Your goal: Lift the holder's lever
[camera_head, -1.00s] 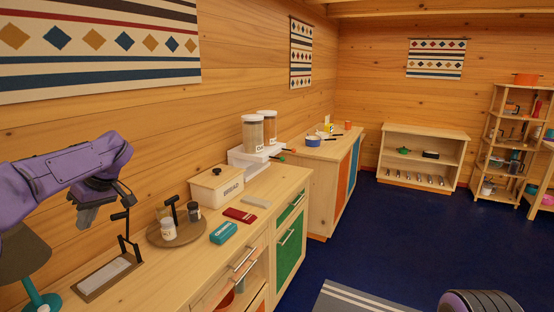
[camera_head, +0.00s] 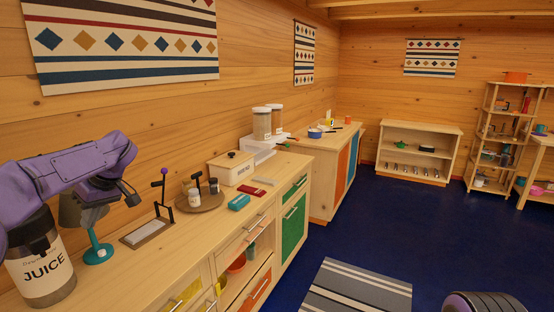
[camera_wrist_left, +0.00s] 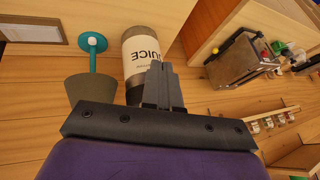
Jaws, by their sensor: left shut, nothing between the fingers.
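The holder (camera_head: 148,233) is a low wood-edged tray with a pale panel, lying on the wooden counter. Its dark lever (camera_head: 163,193) stands at the tray's far side, with a purple ball at the top. What looks like the tray's corner (camera_wrist_left: 30,29) shows top left in the wrist view. My left gripper (camera_head: 70,212) hangs left of the holder, apart from it and partly hidden by my arm. In the wrist view its fingers (camera_wrist_left: 157,72) are shut and empty, in front of a juice jar. My right gripper is out of view.
A lamp-like piece (camera_head: 98,250) with a teal stem stands left of the holder, beside the juice jar (camera_head: 42,272). The counter's front strip is bare.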

